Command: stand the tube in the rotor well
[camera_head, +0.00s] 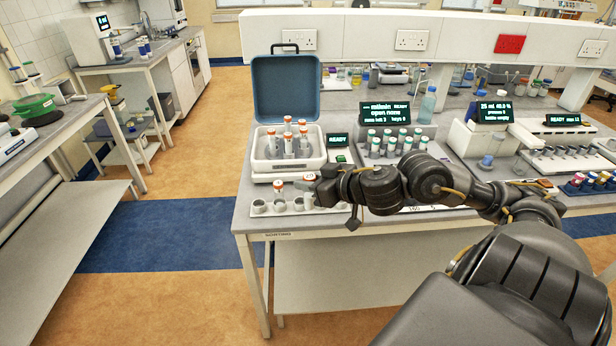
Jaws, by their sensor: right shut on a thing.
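My right gripper (314,192) reaches in from the right, over the front rack, and is shut on an orange-capped tube (309,178). The tube looks about upright; its lower part is partly hidden, and I cannot tell whether it is clear of the rack. The centrifuge (262,165) stands open just behind, its blue lid (285,88) raised. Its rotor (289,148) holds several orange-capped tubes; the free wells are too small to make out. My left gripper is not in view.
The front rack (260,208) holds another orange-capped tube (279,190) left of my gripper. A green-capped tube rack (390,148) and a display (385,113) stand to the right. A small READY screen (337,140) adjoins the centrifuge. The bench's front edge is close below the rack.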

